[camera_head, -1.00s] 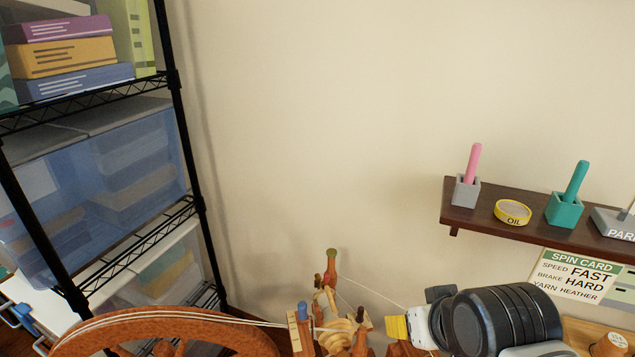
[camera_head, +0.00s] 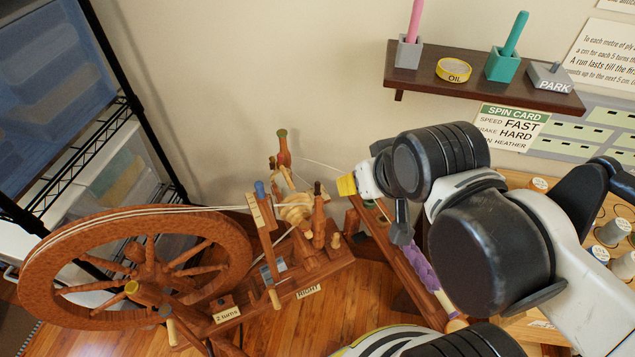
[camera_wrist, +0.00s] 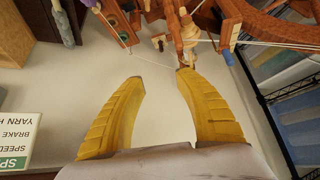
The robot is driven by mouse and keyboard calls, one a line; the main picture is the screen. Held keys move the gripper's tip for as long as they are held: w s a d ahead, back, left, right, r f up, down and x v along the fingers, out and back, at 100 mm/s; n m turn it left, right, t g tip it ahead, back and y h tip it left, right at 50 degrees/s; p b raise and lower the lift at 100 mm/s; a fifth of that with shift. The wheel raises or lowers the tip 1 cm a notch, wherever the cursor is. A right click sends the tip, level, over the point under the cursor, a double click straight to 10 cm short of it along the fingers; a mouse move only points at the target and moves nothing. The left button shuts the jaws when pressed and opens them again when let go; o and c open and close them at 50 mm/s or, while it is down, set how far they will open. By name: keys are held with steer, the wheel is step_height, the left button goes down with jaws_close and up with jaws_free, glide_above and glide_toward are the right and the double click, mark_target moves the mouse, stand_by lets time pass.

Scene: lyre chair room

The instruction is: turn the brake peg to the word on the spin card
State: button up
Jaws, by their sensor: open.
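The wooden spinning wheel (camera_head: 205,208) stands on the floor. Its head has several upright pegs: a green-topped red peg (camera_head: 283,150), a blue-topped peg (camera_head: 260,190) and a dark-topped peg (camera_head: 318,195). I cannot tell which is the brake peg. The spin card (camera_head: 510,128) on the wall reads speed FAST, brake HARD, yarn HEATHER; it shows upside down in the wrist view (camera_wrist: 20,130). My yellow-fingered gripper (camera_head: 346,185) is right of the pegs. In the wrist view my gripper (camera_wrist: 160,77) is open and empty, the wheel's wooden parts (camera_wrist: 185,30) beyond its fingertips.
A brown wall shelf (camera_head: 480,82) holds a pink rod in a grey block, an oil tin (camera_head: 453,70), a teal rod and a PARK block (camera_head: 549,78). A black wire rack (camera_head: 130,95) stands left. Thread spools (camera_head: 613,230) stand right. A thread runs near my fingers.

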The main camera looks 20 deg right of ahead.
steer(key=w+r+n+g, duration=0.1)
steer(key=w+r, duration=0.1)
steer(key=w, duration=0.3)
steer(key=n+g+p, duration=0.4)
steer(key=n+g, duration=0.2)
glide_above(318, 183)
step_height(318, 183, down, 21)
steer(key=shift+n, duration=0.5)
step_height(318, 183, down, 16)
steer(key=b, duration=0.4)
steer(key=shift+r, duration=0.1)
jaws_close()
